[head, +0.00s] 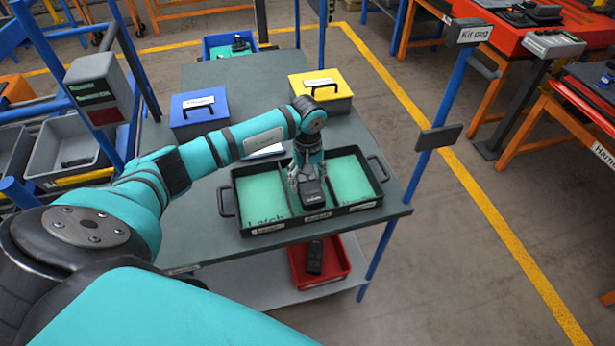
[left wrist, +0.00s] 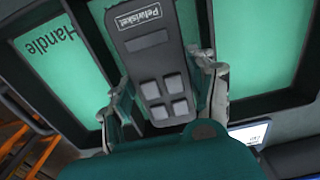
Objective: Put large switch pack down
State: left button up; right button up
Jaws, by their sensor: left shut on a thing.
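The switch pack (head: 312,196) is a dark block; the left wrist view shows its small label and several grey buttons (left wrist: 151,50). My left gripper (head: 304,178) is shut on it, with one finger on each side in the left wrist view (left wrist: 163,95). The pack is at the middle compartment of a black tray (head: 293,222), between two green-lined compartments. I cannot tell whether its underside touches the tray floor. One green liner reads "Handle" in the left wrist view. My right gripper is not in view.
The tray stands on a grey bench (head: 235,75). Behind it are a blue box (head: 199,118) and a yellow-lidded box (head: 322,88). A blue bin (head: 224,43) stands at the far end. A red bin (head: 335,280) sits on the shelf below. A blue post rises at the bench's right.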

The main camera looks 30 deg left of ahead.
aim_at(308, 181)
pick_arm(q)
jog(key=o, duration=0.8)
jog(key=shift+f, duration=0.15)
jog(key=shift+o, duration=0.8)
jog(key=shift+r+p, duration=0.3)
jog(key=shift+r+b, duration=0.3)
jog(key=shift+b, duration=0.1)
notch_tip(308, 181, up, 11)
jog(key=b, duration=0.3)
jog(key=shift+r, duration=0.15)
jog(key=shift+d, duration=0.1)
